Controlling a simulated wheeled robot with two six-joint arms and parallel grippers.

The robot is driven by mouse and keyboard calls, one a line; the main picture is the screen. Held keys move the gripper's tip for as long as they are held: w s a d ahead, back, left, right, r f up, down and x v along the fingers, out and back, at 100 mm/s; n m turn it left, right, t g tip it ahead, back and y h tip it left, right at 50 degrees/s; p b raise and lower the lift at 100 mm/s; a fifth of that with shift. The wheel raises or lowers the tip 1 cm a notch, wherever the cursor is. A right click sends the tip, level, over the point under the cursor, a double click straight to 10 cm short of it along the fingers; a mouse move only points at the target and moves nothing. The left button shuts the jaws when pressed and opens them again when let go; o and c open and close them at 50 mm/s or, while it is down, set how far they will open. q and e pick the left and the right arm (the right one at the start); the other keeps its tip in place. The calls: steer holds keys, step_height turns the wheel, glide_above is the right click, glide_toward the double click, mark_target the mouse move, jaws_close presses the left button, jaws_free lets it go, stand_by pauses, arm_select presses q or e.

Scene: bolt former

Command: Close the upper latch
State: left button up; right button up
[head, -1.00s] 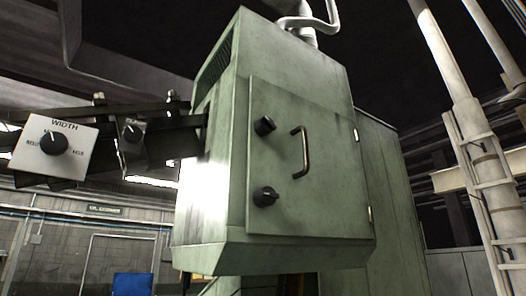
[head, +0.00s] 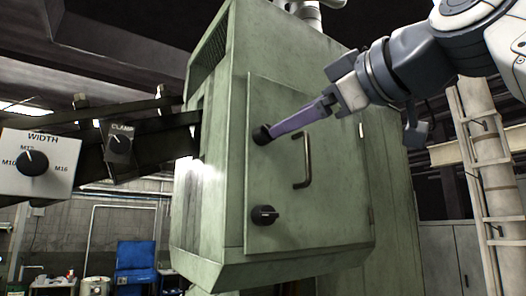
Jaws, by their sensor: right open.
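The upper latch (head: 261,135) is a black round knob near the top left of the green cabinet door (head: 335,205). My right gripper (head: 272,134) comes in from the upper right, with its purple fingers reaching to the latch. The fingertips are at or just in front of the knob and partly cover it; whether they touch it I cannot tell. A matching lower latch (head: 264,215) sits below on the same door, its pointer to the right. The door lies flat against the cabinet. My left gripper is not in view.
A dark curved handle (head: 302,165) stands out from the door, just below my right fingers. A white WIDTH dial panel (head: 38,163) and a dark CLAMP knob (head: 119,145) are at the left. A blue chair-like object (head: 137,262) stands in the background.

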mark_target(269, 128)
steer(key=p+x, duration=0.2)
steer(key=x, duration=0.5)
steer(key=shift+w+a, duration=0.2)
steer(key=shift+a, duration=0.1)
steer(key=m, duration=0.7)
steer(key=shift+s+d+m, duration=0.15)
steer(key=shift+d+m, duration=0.05)
steer(key=shift+m, duration=0.2)
jaws_close()
